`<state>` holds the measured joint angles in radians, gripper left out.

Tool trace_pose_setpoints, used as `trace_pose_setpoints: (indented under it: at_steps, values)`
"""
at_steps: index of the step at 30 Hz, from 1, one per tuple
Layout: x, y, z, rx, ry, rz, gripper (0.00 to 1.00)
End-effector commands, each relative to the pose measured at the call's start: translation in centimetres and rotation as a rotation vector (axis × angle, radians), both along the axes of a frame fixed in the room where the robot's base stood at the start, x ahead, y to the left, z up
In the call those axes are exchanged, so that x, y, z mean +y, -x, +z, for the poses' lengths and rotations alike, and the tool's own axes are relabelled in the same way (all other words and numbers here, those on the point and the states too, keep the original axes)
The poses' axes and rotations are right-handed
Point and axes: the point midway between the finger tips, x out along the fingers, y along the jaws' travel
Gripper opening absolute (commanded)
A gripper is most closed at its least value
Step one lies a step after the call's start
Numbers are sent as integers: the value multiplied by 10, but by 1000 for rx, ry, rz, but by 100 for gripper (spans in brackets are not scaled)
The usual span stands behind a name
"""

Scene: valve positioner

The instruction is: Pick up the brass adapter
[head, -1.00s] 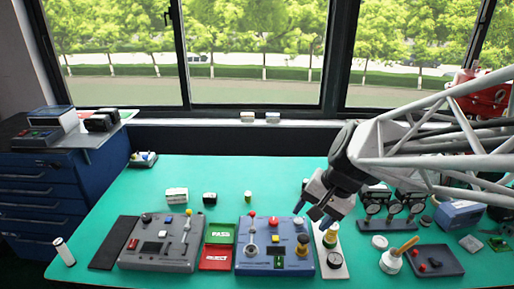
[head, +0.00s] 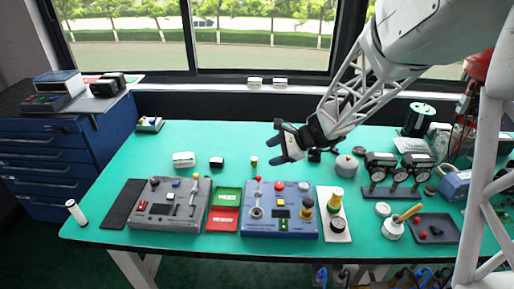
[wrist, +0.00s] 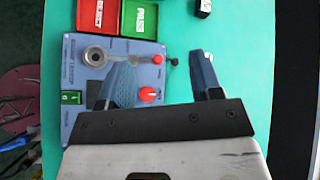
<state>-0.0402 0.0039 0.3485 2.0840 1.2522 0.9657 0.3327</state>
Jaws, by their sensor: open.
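My gripper (head: 279,152) is open and empty, above the bench and just right of this cylinder in the picture. In the wrist view, my gripper (wrist: 163,80) has its two blue fingers spread wide over the blue panel's edge and the bare bench. I cannot make out the cylinder there; the finger on the right may hide it.
The blue panel (head: 270,229) carries a lever, knobs and a brass-coloured post. Green and red trays (head: 224,219) lie left of it, then a grey panel (head: 172,217). A white plate (head: 341,222) with a yellow-topped part stands right. A black box (head: 217,162) sits behind the trays.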

Motion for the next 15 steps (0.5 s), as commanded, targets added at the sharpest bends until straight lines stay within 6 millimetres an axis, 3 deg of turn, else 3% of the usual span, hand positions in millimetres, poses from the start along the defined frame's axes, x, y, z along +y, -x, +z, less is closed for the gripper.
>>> trace_pose_setpoints:
  at_steps: [15]
  values:
    - [23,-106,-102,243,-255,-354,59]
